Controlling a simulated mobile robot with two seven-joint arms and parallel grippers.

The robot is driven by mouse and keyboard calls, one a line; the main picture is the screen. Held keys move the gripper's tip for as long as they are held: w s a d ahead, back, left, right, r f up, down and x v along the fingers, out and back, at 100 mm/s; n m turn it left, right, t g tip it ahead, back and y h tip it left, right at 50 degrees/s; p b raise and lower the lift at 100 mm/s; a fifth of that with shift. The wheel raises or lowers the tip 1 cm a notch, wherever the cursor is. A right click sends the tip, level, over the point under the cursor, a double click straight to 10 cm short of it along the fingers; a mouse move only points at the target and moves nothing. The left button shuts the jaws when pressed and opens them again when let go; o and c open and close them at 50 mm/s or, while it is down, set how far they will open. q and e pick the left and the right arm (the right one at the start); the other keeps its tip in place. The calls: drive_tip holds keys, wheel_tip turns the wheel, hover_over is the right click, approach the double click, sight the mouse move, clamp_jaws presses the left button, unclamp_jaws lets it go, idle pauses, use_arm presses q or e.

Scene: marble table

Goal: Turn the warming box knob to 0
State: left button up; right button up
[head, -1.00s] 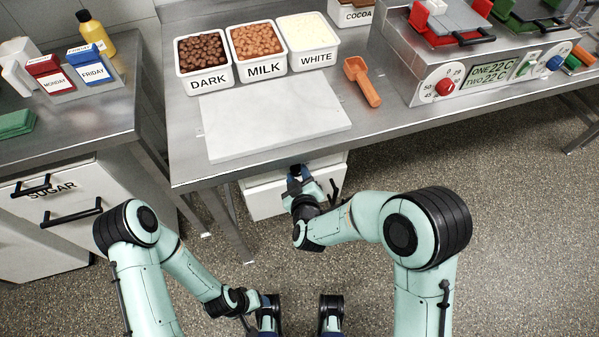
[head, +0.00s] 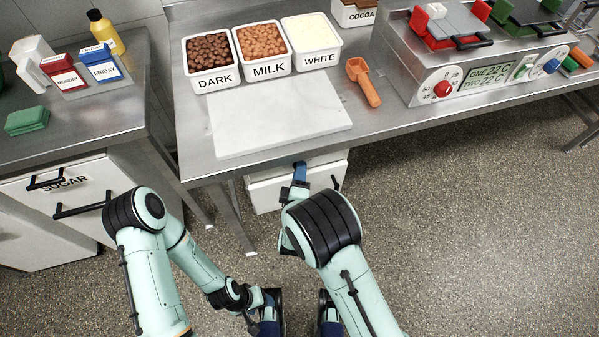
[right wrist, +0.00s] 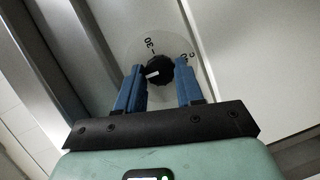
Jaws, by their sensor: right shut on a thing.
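The black knob (right wrist: 160,72) sits on a pale round dial (right wrist: 148,45) in the right wrist view. A white mark on the knob points left in that picture. The number 30 is above the knob; the marking at its right is partly covered. My right gripper (right wrist: 160,84) has its blue fingers on both sides of the knob, shut on it. In the head view this gripper (head: 300,172) is at the table's front edge, before a white box (head: 265,192) under the table. The knob is hidden there. My left gripper (head: 266,308) is low in the picture, its fingers unclear.
A white slab (head: 280,125) lies on the metal table above the white box. A machine with a red knob (head: 443,89) is at the right. Open floor lies at the right front.

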drive_tip(key=shift+w+n, duration=0.1)
drive_tip(key=shift+n, duration=0.2)
idle(0.4)
drive_tip(key=o, duration=1)
drive_tip(key=shift+o, duration=0.2)
drive_tip(key=s+a+r, duration=0.1)
drive_tip(key=s, duration=1.2)
drive_tip(key=shift+s+r+p, duration=0.15)
drive_tip(key=shift+r+p, duration=0.05)
drive_tip(key=shift+p, duration=0.2)
drive_tip(key=shift+d+f, duration=0.1)
